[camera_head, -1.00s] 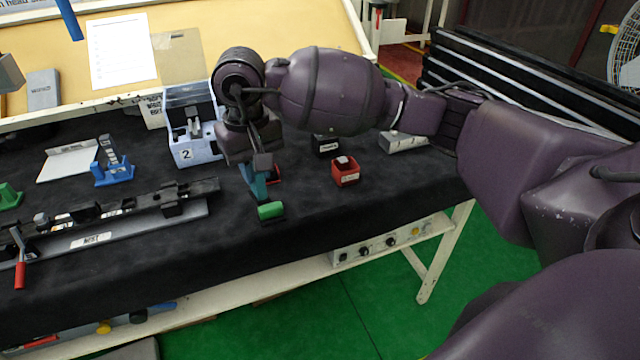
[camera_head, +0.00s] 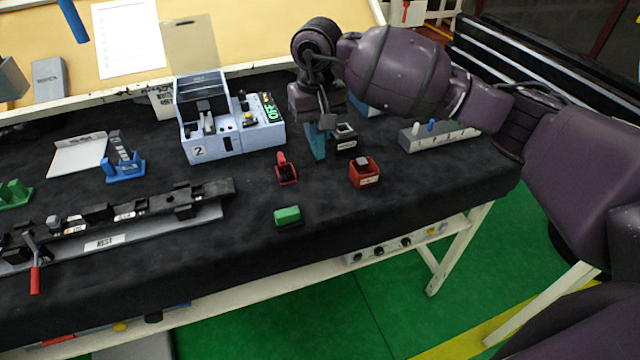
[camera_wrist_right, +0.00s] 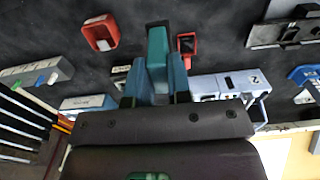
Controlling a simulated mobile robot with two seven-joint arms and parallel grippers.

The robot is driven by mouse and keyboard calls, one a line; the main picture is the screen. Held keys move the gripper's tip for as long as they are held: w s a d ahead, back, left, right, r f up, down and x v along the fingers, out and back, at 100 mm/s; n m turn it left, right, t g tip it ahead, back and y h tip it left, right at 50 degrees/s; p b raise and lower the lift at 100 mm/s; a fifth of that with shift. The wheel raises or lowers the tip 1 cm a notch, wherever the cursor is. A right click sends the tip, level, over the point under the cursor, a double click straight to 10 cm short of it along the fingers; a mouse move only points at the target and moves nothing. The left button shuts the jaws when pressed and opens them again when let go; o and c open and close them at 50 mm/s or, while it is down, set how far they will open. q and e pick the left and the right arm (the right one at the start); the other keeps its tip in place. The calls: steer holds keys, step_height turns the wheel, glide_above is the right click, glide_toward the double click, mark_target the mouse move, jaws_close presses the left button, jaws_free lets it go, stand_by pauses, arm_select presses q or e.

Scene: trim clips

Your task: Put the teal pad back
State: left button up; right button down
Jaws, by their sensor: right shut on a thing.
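The teal pad (camera_wrist_right: 157,45) is a blocky teal piece between the darker teal fingers of my right gripper (camera_wrist_right: 155,82), which is shut on it. In the head view my right gripper (camera_head: 319,143) points down over the table beside a small black box (camera_head: 345,142) with a white label. A teal strip shows there, but I cannot tell finger from pad. In the right wrist view the pad covers most of a dark shape behind it. I cannot tell whether the pad touches the box. My left gripper is not in view.
A red box (camera_head: 365,174) and a red clamp-like part (camera_head: 286,168) stand close by. A green block (camera_head: 288,216) lies nearer the front. A white machine marked 2 (camera_head: 212,150) is left; a grey block with pegs (camera_head: 440,136) is right. The front right tabletop is clear.

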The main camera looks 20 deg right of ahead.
step_height(320, 180, down, 15)
steer(key=shift+r+p, duration=0.1)
steer(key=shift+p, duration=0.45)
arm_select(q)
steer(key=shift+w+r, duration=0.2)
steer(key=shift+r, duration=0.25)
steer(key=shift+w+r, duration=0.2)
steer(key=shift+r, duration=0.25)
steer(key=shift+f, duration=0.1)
arm_select(e)
steer(key=c, duration=1.1)
jaws_free()
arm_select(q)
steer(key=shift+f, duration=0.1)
arm_select(e)
steer(key=shift+o, duration=0.2)
